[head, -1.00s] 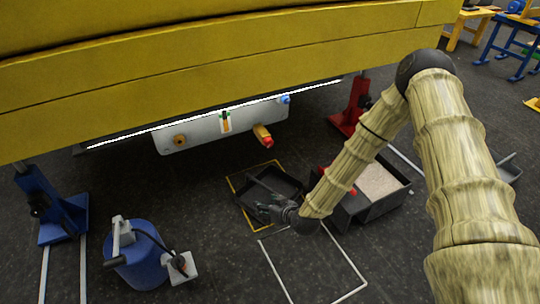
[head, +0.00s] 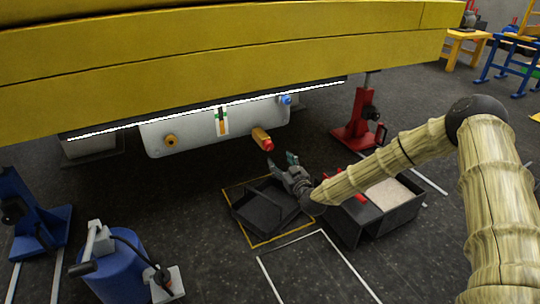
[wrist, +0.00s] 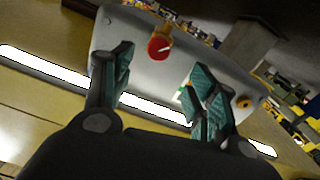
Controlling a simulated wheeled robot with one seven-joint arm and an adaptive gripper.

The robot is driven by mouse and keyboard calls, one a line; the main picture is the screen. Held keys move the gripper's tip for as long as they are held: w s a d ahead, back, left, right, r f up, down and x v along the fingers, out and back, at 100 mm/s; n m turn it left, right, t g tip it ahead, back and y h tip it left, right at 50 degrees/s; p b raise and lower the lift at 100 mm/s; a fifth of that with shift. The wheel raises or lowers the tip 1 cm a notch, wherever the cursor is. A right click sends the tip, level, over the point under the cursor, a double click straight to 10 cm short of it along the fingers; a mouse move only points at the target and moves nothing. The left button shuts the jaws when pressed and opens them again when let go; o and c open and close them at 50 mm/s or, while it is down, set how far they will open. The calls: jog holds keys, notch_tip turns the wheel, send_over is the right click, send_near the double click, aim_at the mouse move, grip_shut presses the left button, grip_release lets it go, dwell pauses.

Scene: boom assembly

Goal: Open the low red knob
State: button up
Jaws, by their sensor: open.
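The low red knob (head: 268,145) is the red end of a short yellow fitting (head: 259,136) on the lower edge of a grey tank (head: 200,128). In the wrist view the red knob (wrist: 159,48) shows beyond the fingers, up and between them. My gripper (head: 285,165) is below and a little right of the knob in the head view, apart from it. Its teal-padded fingers (wrist: 160,95) are spread with nothing between them.
The yellow boom (head: 220,60) hangs above the tank. A blue knob (head: 285,99) and an orange knob (head: 171,140) are also on the tank. A black tray (head: 262,215) lies below my gripper. A red stand (head: 355,120) is to the right and a blue canister (head: 115,270) at lower left.

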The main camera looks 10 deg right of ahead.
aim_at(270, 147)
jog(key=b+x, duration=0.4)
jog(key=x, duration=0.5)
jog(key=shift+w+f+b, duration=0.1)
jog(key=shift+w+b, duration=0.15)
jog(key=shift+b, duration=0.15)
jog(key=shift+w+a, duration=0.15)
jog(key=shift+w, duration=0.5)
jog(key=c, duration=1)
jog(key=shift+c, duration=0.2)
